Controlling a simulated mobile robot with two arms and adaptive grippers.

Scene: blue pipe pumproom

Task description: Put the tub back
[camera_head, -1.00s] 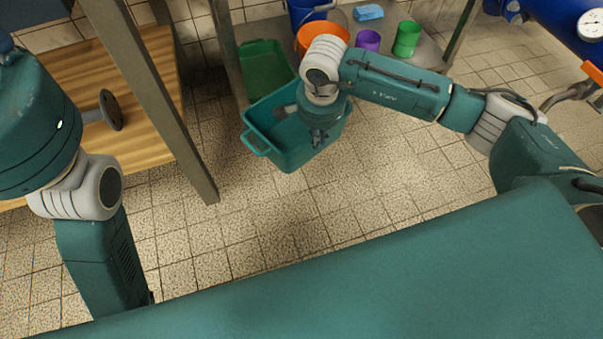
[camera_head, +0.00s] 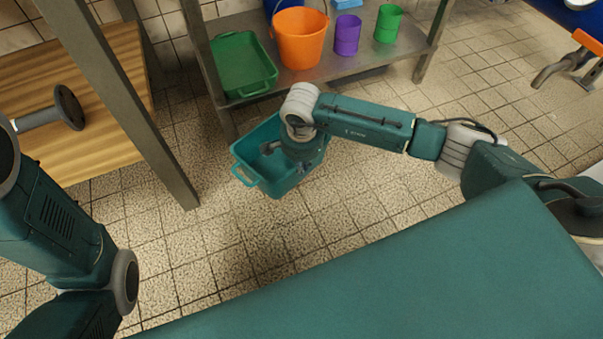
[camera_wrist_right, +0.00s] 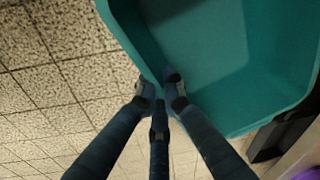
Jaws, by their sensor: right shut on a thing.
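The teal tub (camera_head: 262,183) hangs in front of the low metal shelf, over the tiled floor. It has an open top and a handle on its left end. My right gripper (camera_head: 304,167) is at the tub's right, near side, partly hidden by its own wrist. In the right wrist view the fingers (camera_wrist_right: 160,88) are shut on the wall of the tub (camera_wrist_right: 225,50), at its rim. The far right part of the tub is hidden behind my right arm. My left arm shows at the left edge, but its gripper is out of frame.
The metal shelf (camera_head: 345,62) holds a green tray (camera_head: 243,66), an orange bucket (camera_head: 300,40), a purple cup (camera_head: 347,35) and a green cup (camera_head: 388,24). A metal post (camera_head: 125,105) stands beside a wooden surface (camera_head: 100,150) at left. Tiled floor around is clear.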

